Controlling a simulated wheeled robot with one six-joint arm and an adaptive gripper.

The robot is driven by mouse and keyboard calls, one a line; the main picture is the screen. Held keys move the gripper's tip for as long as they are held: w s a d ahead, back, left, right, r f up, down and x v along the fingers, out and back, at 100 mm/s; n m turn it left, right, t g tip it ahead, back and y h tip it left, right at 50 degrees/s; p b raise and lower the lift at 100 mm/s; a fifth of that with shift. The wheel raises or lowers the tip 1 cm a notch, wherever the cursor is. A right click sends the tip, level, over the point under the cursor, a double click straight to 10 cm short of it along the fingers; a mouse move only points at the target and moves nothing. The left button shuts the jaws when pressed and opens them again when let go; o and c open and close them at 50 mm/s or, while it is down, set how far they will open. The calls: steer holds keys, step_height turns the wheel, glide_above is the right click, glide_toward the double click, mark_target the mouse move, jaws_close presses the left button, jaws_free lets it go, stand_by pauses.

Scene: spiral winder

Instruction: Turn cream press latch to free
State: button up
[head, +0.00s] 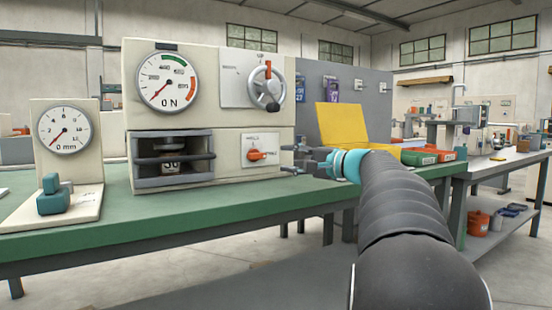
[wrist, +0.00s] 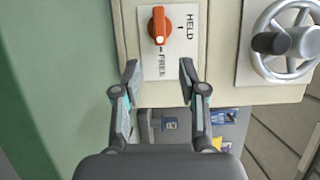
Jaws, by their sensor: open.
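The cream press (head: 215,120) stands on the green bench. Its orange latch knob (head: 257,155) sits on a white plate at the lower right of the front and also shows in the wrist view (wrist: 159,26). The plate is marked HELD and FREE. The knob's white mark points towards FREE, at the right in the head view and below the knob in the wrist view. My gripper (head: 291,160) is to the right of the knob, open and empty. In the wrist view its fingertips (wrist: 158,76) are apart, below the knob and not touching it.
A handwheel (head: 267,84) is above the latch, also at the wrist view's right (wrist: 285,42). A dial gauge stand (head: 65,150) is at the left. A yellow box (head: 343,125) and green and red bins (head: 420,157) are behind my gripper. A grey panel (head: 350,90) stands behind.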

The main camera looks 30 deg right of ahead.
steer(key=shift+v, duration=2.25)
